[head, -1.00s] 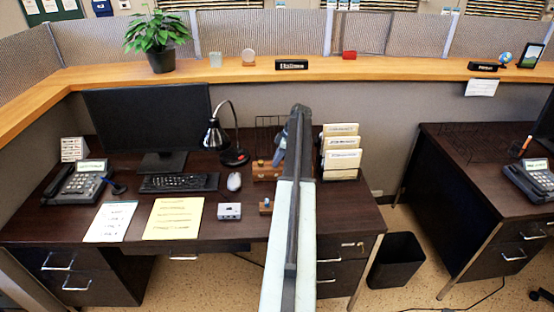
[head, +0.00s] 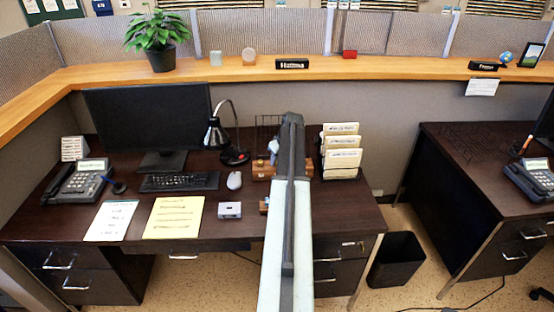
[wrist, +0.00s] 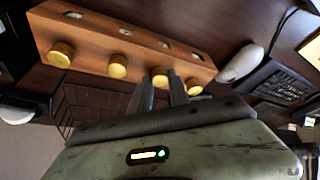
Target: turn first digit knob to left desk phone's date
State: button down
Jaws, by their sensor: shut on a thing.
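A wooden block (wrist: 95,38) with a row of several brass knobs and small windows fills the upper wrist view. My gripper (wrist: 160,83) has its two fingertips on either side of a brass knob (wrist: 160,73), the second from the right in that view. Another knob (wrist: 194,88) sits just right of the fingers. The windows' digits are too small to read. In the head view the block (head: 262,173) stands on the desk, partly hidden behind my arm. The left desk phone (head: 78,184) has a lit greenish display, whose text I cannot read.
A white mouse (head: 234,181), a keyboard (head: 180,182) and a black lamp (head: 216,135) stand left of the block. A file holder with papers (head: 341,158) stands to its right. A small grey box (head: 230,210) lies in front. A wire basket (wrist: 85,108) is near the gripper.

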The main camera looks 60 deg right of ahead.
jog(key=shift+m, duration=0.5)
jog(key=c, duration=1.2)
grip_release()
jog(key=shift+w, duration=0.1)
jog(key=shift+c, duration=0.2)
jog(key=p+v, duration=0.7)
jog(key=v, duration=0.1)
jog(key=shift+a, duration=0.15)
jog(key=shift+f, duration=0.1)
jog(key=shift+w, duration=0.1)
